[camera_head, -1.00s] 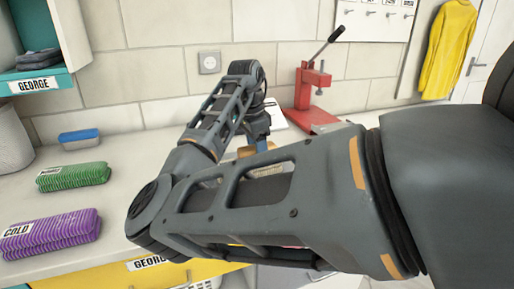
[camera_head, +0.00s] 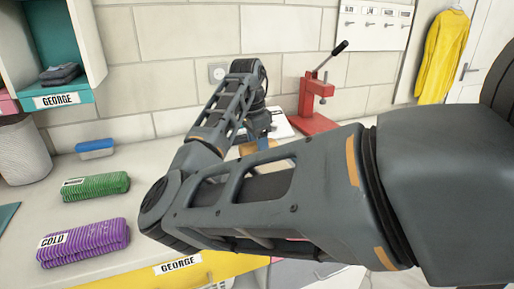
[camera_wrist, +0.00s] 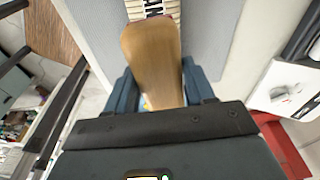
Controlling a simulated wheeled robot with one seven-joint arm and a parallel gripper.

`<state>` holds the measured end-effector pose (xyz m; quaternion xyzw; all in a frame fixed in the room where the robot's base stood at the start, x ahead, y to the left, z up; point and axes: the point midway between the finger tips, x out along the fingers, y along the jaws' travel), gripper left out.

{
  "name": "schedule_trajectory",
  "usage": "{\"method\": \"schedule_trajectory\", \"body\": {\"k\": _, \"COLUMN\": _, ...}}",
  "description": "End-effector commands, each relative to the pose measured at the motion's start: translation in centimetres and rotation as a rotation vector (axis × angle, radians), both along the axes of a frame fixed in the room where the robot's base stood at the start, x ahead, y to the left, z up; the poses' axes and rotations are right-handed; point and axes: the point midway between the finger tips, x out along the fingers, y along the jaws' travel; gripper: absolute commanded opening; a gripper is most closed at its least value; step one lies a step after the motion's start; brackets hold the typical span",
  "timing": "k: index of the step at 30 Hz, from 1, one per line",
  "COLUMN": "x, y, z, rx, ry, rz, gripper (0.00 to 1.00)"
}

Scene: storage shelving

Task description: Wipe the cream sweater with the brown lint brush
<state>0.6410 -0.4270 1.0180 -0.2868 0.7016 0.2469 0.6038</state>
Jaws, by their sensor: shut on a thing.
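My gripper (camera_wrist: 160,90) is shut on the brown lint brush (camera_wrist: 152,58), whose wide back points up the wrist view. A cream ribbed folded piece with a black-lettered label, which looks like the cream sweater (camera_wrist: 139,11), shows at the top edge of the wrist view. The brush's far end overlaps its near edge, and I cannot tell whether they touch. In the camera_head view my gripper (camera_head: 264,126) is at the back of the counter, mostly hidden behind my arm. A small brown part beside it is probably the brush. The sweater is hidden there.
A purple folded piece (camera_head: 85,242), a green one (camera_head: 96,186) and a blue box (camera_head: 95,148) lie on the counter at left. A red lever press (camera_head: 312,108) stands right of my gripper. A grey board (camera_wrist: 213,40) lies under the sweater.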

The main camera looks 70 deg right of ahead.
Motion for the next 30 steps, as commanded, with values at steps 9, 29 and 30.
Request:
{"method": "schedule_trajectory", "body": {"k": 9, "x": -0.2, "y": -0.7, "z": 2.9, "rx": 0.000, "ry": 0.001, "rz": 0.005, "gripper": 0.25}}
{"method": "schedule_trajectory", "body": {"k": 29, "x": -0.2, "y": -0.7, "z": 3.0, "rx": 0.000, "ry": 0.000, "rz": 0.006, "gripper": 0.25}}
{"method": "schedule_trajectory", "body": {"k": 30, "x": -0.2, "y": -0.7, "z": 3.0, "rx": 0.000, "ry": 0.000, "rz": 0.006, "gripper": 0.25}}
